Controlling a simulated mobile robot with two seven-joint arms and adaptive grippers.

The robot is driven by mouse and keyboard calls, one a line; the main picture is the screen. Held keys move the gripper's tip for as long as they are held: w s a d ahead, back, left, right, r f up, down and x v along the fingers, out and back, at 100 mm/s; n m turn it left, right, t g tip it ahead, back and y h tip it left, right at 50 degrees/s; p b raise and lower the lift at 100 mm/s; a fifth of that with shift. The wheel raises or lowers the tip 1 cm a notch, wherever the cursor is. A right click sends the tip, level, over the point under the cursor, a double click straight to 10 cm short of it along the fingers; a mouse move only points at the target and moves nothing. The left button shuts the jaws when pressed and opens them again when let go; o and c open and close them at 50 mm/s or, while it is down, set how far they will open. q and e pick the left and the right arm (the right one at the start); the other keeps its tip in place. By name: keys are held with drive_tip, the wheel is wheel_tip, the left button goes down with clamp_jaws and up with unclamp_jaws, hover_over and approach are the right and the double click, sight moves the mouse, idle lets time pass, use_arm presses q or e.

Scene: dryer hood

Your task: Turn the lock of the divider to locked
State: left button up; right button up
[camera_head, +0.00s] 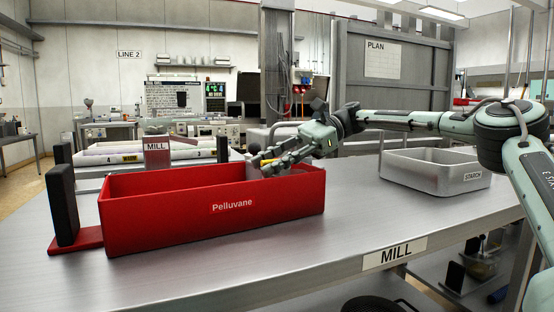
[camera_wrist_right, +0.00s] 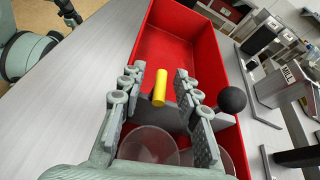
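The divider (camera_wrist_right: 172,116) is a grey plate across the red box (camera_head: 150,220), partly hidden by my right gripper. A yellow cylindrical handle (camera_wrist_right: 160,88), apparently the lock's, shows at the divider in the right wrist view. My right gripper (camera_wrist_right: 161,84) is open over the box, one finger on each side of this handle, with visible gaps. In the head view the right gripper (camera_head: 262,166) reaches in from the right and hides most of the divider. What may be my left gripper (camera_wrist_right: 68,12) shows small at the top left of the wrist view; its opening is unclear.
A black ball (camera_wrist_right: 231,99) sits beside the right finger. Clear round containers (camera_wrist_right: 148,146) are in the box under my gripper. A metal tray labelled STARCH (camera_head: 430,172) stands right on the table; a dark upright panel (camera_head: 63,205) stands left. The front tabletop is clear.

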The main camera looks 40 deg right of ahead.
drive_tip(key=v, duration=1.1)
drive_tip(key=shift+d+r, duration=0.2)
drive_tip(key=shift+d, duration=0.15)
drive_tip(key=shift+s, duration=0.15)
